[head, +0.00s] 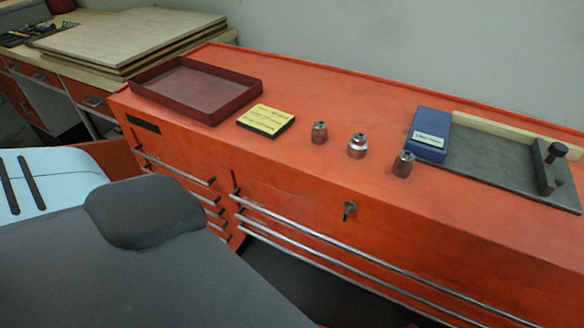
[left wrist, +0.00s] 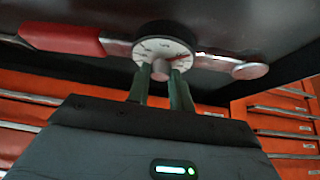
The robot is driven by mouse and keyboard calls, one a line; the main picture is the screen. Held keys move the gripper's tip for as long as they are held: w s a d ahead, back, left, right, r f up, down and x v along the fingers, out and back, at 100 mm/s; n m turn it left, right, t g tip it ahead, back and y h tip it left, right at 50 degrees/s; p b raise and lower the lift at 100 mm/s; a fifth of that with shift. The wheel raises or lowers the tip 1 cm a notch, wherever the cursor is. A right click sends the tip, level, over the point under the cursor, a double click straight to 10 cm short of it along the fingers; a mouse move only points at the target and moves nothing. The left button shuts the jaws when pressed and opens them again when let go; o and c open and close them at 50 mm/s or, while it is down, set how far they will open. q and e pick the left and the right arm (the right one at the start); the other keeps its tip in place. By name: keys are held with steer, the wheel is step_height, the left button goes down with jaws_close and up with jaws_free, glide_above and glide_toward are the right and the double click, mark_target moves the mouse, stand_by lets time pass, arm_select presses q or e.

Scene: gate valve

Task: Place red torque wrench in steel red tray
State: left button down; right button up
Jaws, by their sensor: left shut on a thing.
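The red torque wrench (left wrist: 62,39) shows in the left wrist view, with a red handle on the left, a round white dial (left wrist: 162,52) in the middle and a metal shaft to the right. My left gripper (left wrist: 164,82) is shut on it at the dial. The wrench and the left gripper do not show in the head view. The steel red tray (head: 240,98) is on the left part of the orange tool chest in the head view and looks empty. My right gripper is in neither view.
On the orange chest (head: 290,95), right of the tray, are a yellow-topped block (head: 266,120), three metal sockets (head: 357,146), a blue box (head: 429,134) and a dark plate (head: 490,160) with a clamp. Stacked boards (head: 130,38) lie on a bench behind left.

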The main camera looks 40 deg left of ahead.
arm_select(q)
steer(key=shift+s+d+r, duration=0.15)
steer(key=shift+s+d, duration=0.15)
steer(key=shift+s, duration=0.25)
steer(key=shift+s+d+r, duration=0.1)
steer(key=shift+s+d, duration=0.15)
steer(key=shift+s, duration=0.25)
